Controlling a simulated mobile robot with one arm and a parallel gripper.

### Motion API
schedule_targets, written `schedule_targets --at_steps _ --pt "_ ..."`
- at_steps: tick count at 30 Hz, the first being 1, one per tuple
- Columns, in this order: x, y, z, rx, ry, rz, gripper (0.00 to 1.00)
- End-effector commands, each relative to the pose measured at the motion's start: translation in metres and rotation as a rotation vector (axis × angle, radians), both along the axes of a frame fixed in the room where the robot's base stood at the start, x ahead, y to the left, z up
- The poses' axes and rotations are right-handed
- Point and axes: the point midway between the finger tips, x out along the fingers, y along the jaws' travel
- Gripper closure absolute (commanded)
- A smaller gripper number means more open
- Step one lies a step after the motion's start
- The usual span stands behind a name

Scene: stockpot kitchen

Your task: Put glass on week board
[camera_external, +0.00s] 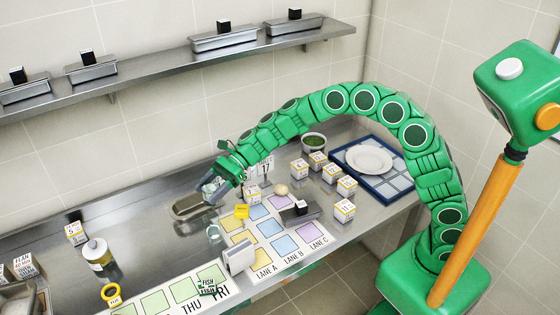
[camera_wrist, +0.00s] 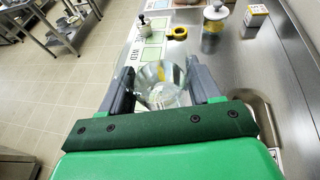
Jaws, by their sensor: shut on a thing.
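My gripper (camera_external: 212,190) is shut on a clear glass (camera_external: 209,188), held above the steel counter near a sunken metal pan. In the wrist view the glass (camera_wrist: 160,88) sits between the two grey fingers of my gripper (camera_wrist: 162,82), its round rim toward the camera. The week board (camera_external: 172,299) is a white strip with green squares at the counter's front edge, lettered THU and FRI. It lies below and in front of my gripper. In the wrist view part of it (camera_wrist: 152,54) shows beyond the glass, lettered WED.
The metal pan (camera_external: 180,213) is under my gripper. A lane board (camera_external: 266,267) with coloured squares lies right of the week board, with a grey block (camera_external: 238,258) between. Several small boxes (camera_external: 331,173) stand right.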

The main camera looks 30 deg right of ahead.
Motion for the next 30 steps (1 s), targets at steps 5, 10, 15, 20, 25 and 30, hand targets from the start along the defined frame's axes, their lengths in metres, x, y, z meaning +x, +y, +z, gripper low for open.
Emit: schedule_targets --at_steps 5,10,15,20,25,30 --pt "-0.059 0.03 -0.002 -0.006 0.003 0.061 0.78" --pt "-0.11 0.051 -0.003 -0.012 0.003 0.115 0.78" --pt "-0.145 0.061 -0.005 -0.019 0.001 0.149 0.78" --pt "-0.166 0.067 -0.006 -0.022 0.001 0.169 0.78" --pt "-0.183 0.072 -0.006 -0.025 -0.001 0.188 0.78" --pt "-0.182 0.071 -0.025 -0.024 0.003 0.187 0.78"
